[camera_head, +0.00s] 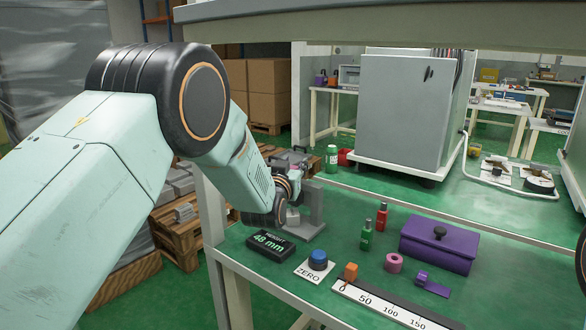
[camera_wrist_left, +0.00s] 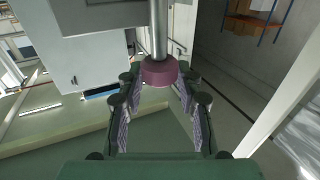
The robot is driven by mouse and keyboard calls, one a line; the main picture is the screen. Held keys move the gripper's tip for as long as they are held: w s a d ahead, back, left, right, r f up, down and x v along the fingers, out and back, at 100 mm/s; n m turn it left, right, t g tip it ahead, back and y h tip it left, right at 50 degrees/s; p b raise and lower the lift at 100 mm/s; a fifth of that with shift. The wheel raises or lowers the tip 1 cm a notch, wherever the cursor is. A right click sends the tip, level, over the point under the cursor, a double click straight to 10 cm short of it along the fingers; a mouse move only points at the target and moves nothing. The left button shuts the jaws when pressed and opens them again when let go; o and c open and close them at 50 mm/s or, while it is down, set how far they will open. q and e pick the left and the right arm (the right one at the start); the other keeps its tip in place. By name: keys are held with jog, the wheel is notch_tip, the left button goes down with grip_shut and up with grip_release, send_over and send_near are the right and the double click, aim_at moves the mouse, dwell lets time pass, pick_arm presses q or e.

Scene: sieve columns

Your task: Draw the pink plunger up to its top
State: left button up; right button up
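The pink plunger's knob (camera_wrist_left: 160,71) shows in the left wrist view as a dull pink disc on a metal rod (camera_wrist_left: 158,28). My left gripper (camera_wrist_left: 160,84) is open, with its fingertips on either side of the knob and small gaps apparent. In the head view my left gripper (camera_head: 287,184) is by the grey stand (camera_head: 310,214), small and partly hidden by my wrist. I cannot make out the plunger there. A black display (camera_head: 270,246) in front of the stand reads 48 mm. My right gripper is not in view.
A shelf (camera_head: 400,22) hangs above.

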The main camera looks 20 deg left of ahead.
pick_arm(q)
jog(key=shift+o, duration=1.3)
jog(key=shift+s, duration=0.1)
jog(key=shift+f, duration=0.15)
jog(key=s, duration=1.2)
jog(key=shift+d, duration=0.25)
jog(key=shift+f, duration=0.1)
